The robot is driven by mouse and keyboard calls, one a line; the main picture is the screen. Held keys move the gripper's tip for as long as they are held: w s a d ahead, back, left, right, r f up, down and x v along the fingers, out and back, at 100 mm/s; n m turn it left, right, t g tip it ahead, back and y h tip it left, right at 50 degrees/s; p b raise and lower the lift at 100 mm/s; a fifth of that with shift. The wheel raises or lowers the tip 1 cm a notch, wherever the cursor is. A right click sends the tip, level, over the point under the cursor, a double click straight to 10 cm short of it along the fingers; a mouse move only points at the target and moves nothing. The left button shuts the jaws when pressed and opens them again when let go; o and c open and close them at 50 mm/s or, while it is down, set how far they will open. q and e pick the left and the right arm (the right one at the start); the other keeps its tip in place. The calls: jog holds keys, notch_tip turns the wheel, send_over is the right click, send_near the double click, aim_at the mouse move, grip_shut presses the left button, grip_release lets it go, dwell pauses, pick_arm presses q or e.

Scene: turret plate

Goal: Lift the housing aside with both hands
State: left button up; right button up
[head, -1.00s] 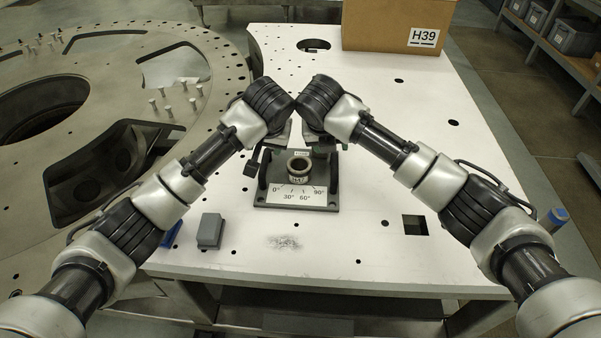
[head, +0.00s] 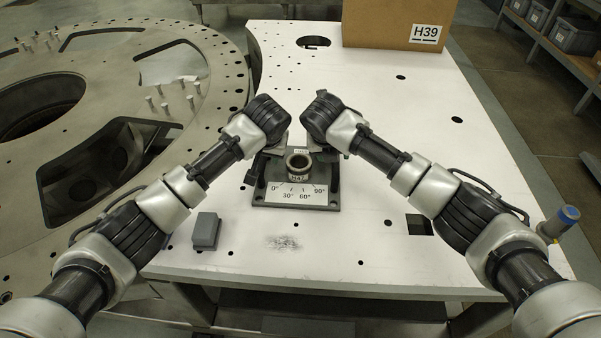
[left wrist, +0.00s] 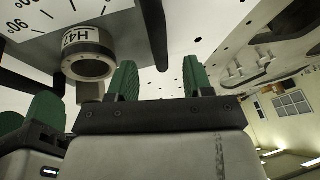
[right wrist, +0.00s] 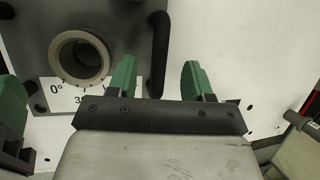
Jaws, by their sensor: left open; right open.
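The housing (head: 298,163) is a dark grey block with a round open collar labelled H47, on the white table behind a white angle scale. The collar also shows in the left wrist view (left wrist: 90,62) and the right wrist view (right wrist: 80,58). My left gripper (head: 283,143) is at the housing's back left, open; its green fingertips (left wrist: 160,80) stand apart, with a dark handle bar (left wrist: 155,30) ahead of the gap. My right gripper is open at the back right; its green fingertips (right wrist: 158,80) also face a dark bar (right wrist: 160,35). I cannot tell whether they touch.
A grey block (head: 206,231) lies on the table front left. A cardboard box labelled H39 (head: 385,25) stands at the back. A square hole (head: 419,225) is in the white table (head: 400,262) at right. The large round plate (head: 225,85) borders the left. The table's right half is mostly clear.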

aim_at(263, 159)
pick_arm(q)
jog(key=x, duration=0.5)
jog(key=shift+w+f, duration=0.15)
jog(key=shift+f, duration=0.15)
pick_arm(e)
jog(key=x, duration=0.5)
jog(key=shift+f, duration=0.3)
pick_arm(q)
grip_shut()
pick_arm(e)
grip_shut()
